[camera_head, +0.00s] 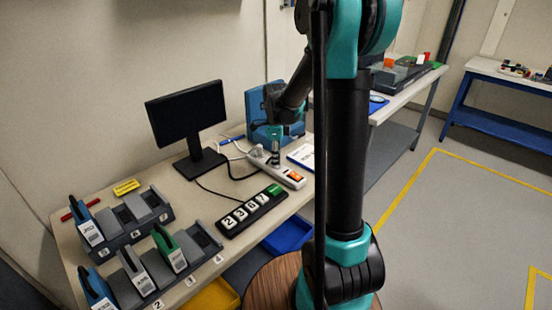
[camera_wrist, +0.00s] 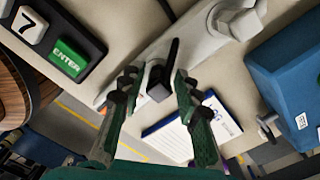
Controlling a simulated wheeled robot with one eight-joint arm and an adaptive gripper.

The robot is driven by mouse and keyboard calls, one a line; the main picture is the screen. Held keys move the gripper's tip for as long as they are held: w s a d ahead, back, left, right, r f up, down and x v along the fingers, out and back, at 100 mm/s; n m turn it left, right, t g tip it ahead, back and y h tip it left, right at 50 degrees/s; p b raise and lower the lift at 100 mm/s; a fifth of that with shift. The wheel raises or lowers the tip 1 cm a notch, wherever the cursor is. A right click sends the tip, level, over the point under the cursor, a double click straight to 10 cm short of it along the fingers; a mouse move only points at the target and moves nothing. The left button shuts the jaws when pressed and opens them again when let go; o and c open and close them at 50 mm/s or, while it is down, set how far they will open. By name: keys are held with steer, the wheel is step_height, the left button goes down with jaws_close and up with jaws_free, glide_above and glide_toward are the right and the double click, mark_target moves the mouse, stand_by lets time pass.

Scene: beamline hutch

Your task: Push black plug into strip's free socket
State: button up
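The white power strip (camera_head: 291,177) lies on the bench, with an orange switch at its near end. In the wrist view the strip (camera_wrist: 198,43) runs diagonally, with a white plug (camera_wrist: 240,20) near the upper right. The black plug (camera_wrist: 159,84) is over the strip, between my fingers; how deep it sits in a socket cannot be told. My gripper (camera_wrist: 156,80) points down at the strip, its fingers on either side of the plug with small gaps showing. In the head view my gripper (camera_head: 275,158) hides the black plug.
A keypad (camera_head: 250,211) lies just in front of the strip. A blue box (camera_head: 258,105) stands behind, a white-and-blue card (camera_head: 302,156) lies to the right, and a monitor (camera_head: 186,112) stands to the left. Cables lie around the strip.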

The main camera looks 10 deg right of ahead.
steer(key=shift+o, duration=0.8)
steer(key=shift+r, duration=0.15)
step_height(320, 180, up, 12)
steer(key=f, duration=0.1)
steer(key=s+d+f+n+t, duration=0.2)
steer(key=s+f+n, duration=0.5)
steer(key=s+n, duration=0.3)
steer(key=s+d+f+n+t, duration=0.2)
steer(key=s+f+n, duration=0.4)
steer(key=s+n, duration=0.5)
steer(key=shift+s+d+f+n, duration=0.2)
steer(key=shift+s+f+n, duration=0.15)
steer(key=shift+s, duration=0.25)
